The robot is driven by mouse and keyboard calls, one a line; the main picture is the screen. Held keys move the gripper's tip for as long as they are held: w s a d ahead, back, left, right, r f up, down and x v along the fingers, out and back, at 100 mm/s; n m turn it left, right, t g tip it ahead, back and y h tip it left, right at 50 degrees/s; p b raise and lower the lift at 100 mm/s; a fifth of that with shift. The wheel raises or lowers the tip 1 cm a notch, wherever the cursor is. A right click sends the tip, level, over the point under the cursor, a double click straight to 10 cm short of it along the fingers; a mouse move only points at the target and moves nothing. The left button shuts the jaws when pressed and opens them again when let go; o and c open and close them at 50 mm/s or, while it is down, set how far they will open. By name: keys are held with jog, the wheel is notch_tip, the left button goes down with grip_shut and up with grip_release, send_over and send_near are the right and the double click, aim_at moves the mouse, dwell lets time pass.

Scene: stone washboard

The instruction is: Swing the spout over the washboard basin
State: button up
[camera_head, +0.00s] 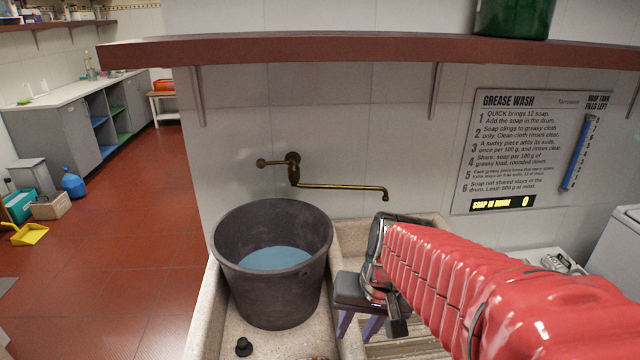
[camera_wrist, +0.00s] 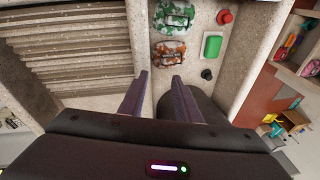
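The brass tap (camera_head: 293,168) is on the tiled wall above the stone sink. Its thin spout (camera_head: 340,186) points right, and its downturned tip is above the back of the washboard side in the head view. I cannot tell its exact depth over the basin. The ribbed washboard basin (camera_head: 410,348) is partly hidden by my red arm; its ridges (camera_wrist: 80,45) fill the left of the wrist view. My gripper (camera_head: 359,334) is low and in front of the spout, apart from it. Its purple fingers (camera_wrist: 160,84) are apart and empty, pointing down near the divider.
A dark bucket (camera_head: 255,295) with bluish water stands in the left basin. Two packets (camera_wrist: 174,15) (camera_wrist: 169,52), a green block (camera_wrist: 212,46), a red object (camera_wrist: 225,17) and a black plug (camera_head: 243,347) lie on stone. A shelf (camera_head: 340,48) overhangs the tap.

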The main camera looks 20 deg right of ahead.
jog(key=w+d+f+m+t+y, duration=0.3)
jog(key=w+d+m, duration=0.2)
jog(key=w+d, duration=0.4)
jog(key=w+d+f+m+t+y, duration=0.2)
jog(key=w+d+m+t+y, duration=0.15)
jog(key=w+d, duration=0.6)
jog(key=w+d+r+m+t+h, duration=0.1)
jog(key=w+d+r+t, duration=0.2)
jog(key=w+r, duration=0.2)
jog(key=w+d+r+m+t, duration=0.1)
jog(key=w+d+r+t, duration=0.2)
jog(key=w, duration=0.4)
jog(key=shift+w+d+r+h, duration=0.35)
jog(key=shift+d+r, duration=0.45)
jog(key=shift+r, duration=0.15)
